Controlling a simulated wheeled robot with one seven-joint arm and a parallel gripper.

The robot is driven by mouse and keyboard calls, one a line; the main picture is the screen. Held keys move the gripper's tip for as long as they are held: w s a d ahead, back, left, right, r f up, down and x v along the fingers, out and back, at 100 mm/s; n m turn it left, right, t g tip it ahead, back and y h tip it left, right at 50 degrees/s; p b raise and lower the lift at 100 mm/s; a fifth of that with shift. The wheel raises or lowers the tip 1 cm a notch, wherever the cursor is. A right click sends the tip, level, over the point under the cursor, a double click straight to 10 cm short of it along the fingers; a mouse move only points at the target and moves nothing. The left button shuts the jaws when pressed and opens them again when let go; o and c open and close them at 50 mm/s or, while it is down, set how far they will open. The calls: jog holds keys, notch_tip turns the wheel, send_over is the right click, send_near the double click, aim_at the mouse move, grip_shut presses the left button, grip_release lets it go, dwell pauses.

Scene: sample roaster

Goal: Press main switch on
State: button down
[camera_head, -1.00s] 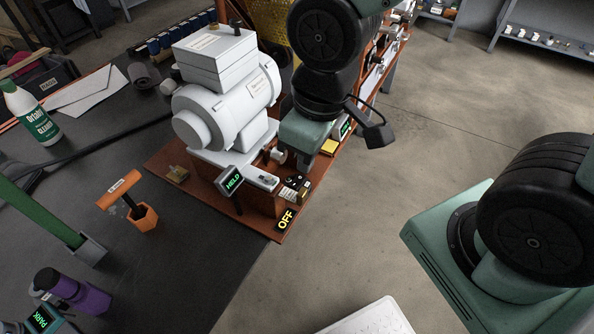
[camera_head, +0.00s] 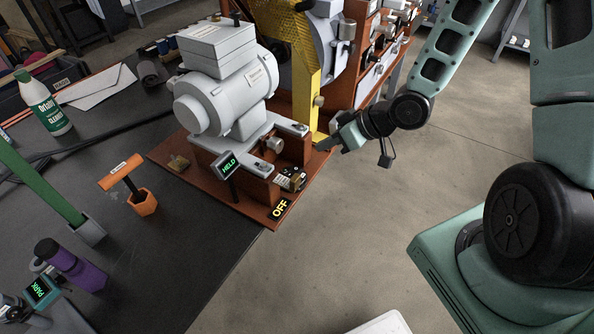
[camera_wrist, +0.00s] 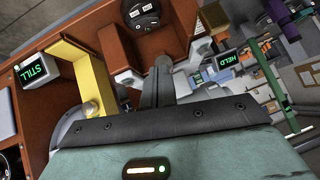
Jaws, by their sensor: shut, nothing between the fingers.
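What looks like the main switch, a small dark and cream block with a brass-coloured part (camera_head: 291,178), sits at the front right corner of the brown base. A label beside it reads OFF (camera_head: 279,209) in yellow. In the wrist view a round black face with pale marks (camera_wrist: 142,14) at the top edge may be the same switch. My gripper (camera_head: 326,146) is shut and empty, to the right of the motor base and above and right of the switch block. In the wrist view its fingers (camera_wrist: 161,72) are together, apart from the black face. The switch's lever position is too small to tell.
The grey motor (camera_head: 215,100) stands on the base behind a display reading HELD (camera_head: 229,165). A yellow guard (camera_head: 304,60) rises close to my gripper; a display reading STILL (camera_wrist: 35,72) shows in the wrist view. Bare floor lies to the right.

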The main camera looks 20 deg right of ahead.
send_near(285, 173)
jog(key=w+a, duration=0.2)
jog(key=shift+w+a+b, duration=0.2)
jog(key=shift+w+b, duration=0.2)
jog(key=shift+a+f, duration=0.2)
jog(key=shift+f, duration=1)
jog(key=shift+s+a+f, duration=0.1)
jog(key=shift+a+f, duration=0.05)
jog(key=shift+f, duration=0.65)
